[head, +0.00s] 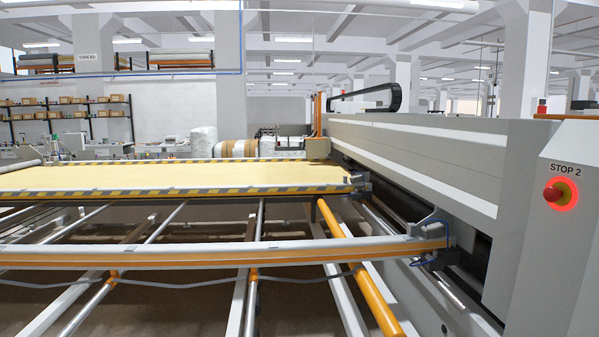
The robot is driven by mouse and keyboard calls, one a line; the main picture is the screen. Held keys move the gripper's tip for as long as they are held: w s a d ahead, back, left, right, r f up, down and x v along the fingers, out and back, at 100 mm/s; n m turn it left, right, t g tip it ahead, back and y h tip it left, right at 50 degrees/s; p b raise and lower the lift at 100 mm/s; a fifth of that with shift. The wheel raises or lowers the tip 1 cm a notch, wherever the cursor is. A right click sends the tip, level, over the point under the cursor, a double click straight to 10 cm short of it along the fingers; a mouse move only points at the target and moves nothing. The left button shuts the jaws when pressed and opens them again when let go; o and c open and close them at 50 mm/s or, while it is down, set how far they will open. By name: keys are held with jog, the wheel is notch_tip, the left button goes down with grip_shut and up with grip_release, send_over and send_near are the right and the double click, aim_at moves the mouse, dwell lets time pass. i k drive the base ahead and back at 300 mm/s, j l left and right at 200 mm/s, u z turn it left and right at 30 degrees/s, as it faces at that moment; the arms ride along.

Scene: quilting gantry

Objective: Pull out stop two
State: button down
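Stop two is a red mushroom button (553,194) on the front face of a grey machine housing (545,265) at the right of the head view. A lit red ring (571,195) surrounds it, and a yellow part shows beside the red cap. The label "STOP 2" (565,169) is printed just above it. Whether the button is pressed in or out I cannot tell. My gripper and arm are not in view.
A long grey gantry beam (420,150) runs back from the housing. A quilting frame with yellow fabric (170,177) and striped edges fills the left and middle. A grey and orange rail (220,254) crosses the foreground, above several bars. Shelves (75,118) stand far left.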

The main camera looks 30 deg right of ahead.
aim_at(552, 193)
jog(key=z, duration=1.25)
